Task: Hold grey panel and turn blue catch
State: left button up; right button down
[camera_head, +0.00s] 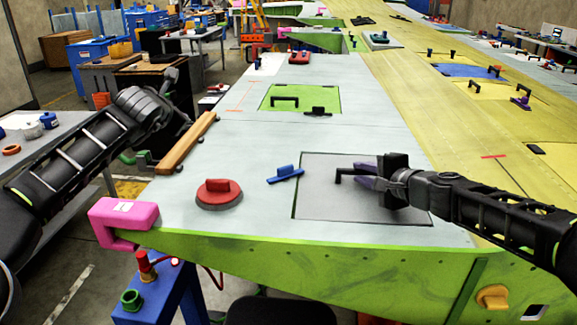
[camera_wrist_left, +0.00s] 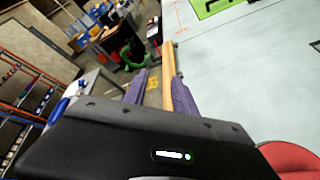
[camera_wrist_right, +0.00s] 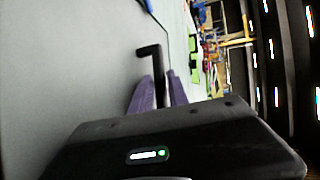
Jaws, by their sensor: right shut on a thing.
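The grey panel (camera_head: 325,200) lies in its outlined square on the pale wing skin, near the front edge. It also fills the left of the right wrist view (camera_wrist_right: 75,70). My right gripper (camera_head: 366,177) is shut on the panel's black handle (camera_head: 345,173); the handle's bent end shows beyond the purple fingers in the right wrist view (camera_wrist_right: 149,50). The blue catch (camera_head: 285,174) lies just left of the panel's left edge. My left gripper (camera_wrist_left: 158,88) is open and empty, over the wing's left edge, away from the catch. Its fingers are hidden in the head view.
A red round-based piece (camera_head: 219,194) stands left of the catch. A pink clamp (camera_head: 125,219) grips the front left corner. A wooden bar (camera_head: 186,142) lies along the left edge. A green panel (camera_head: 300,98) with a black handle lies farther back.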

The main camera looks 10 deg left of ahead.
aim_at(287, 166)
pick_arm(q)
jog(key=d+f+h, duration=0.2)
jog(key=d+f, duration=0.1)
jog(key=d+f+g+h, duration=0.1)
jog(key=d+f, duration=0.2)
jog(key=f, duration=0.1)
jog(key=shift+w+d+m+h, duration=0.1)
jog(key=shift+m+h, duration=0.3)
jog(key=d+h, duration=0.1)
jog(key=s+d+f+g+h, duration=0.1)
jog(key=d, duration=0.1)
jog(key=d+f, duration=0.1)
jog(key=shift+s+d+f+m+g+h, duration=0.2)
jog(key=shift+d+f+m+g+h, duration=0.1)
jog(key=shift+m+h, duration=0.1)
jog(key=d+h, duration=0.1)
jog(key=s+d, duration=0.1)
jog(key=s+d+m+g+h, duration=0.1)
jog(key=d, duration=0.1)
jog(key=shift+s+f+h, duration=0.1)
jog(key=shift+f+h, duration=0.2)
jog(key=s+d+h, duration=0.1)
jog(key=s+d+r+m+g+h, duration=0.1)
jog(key=s+d+h, duration=0.1)
jog(key=s+d+r+h, duration=0.1)
jog(key=shift+s+d+m, duration=0.15)
jog(key=shift+s+m, duration=0.15)
jog(key=x, duration=1.2)
jog(key=shift+s+d, duration=0.15)
jog(key=shift+c, duration=0.5)
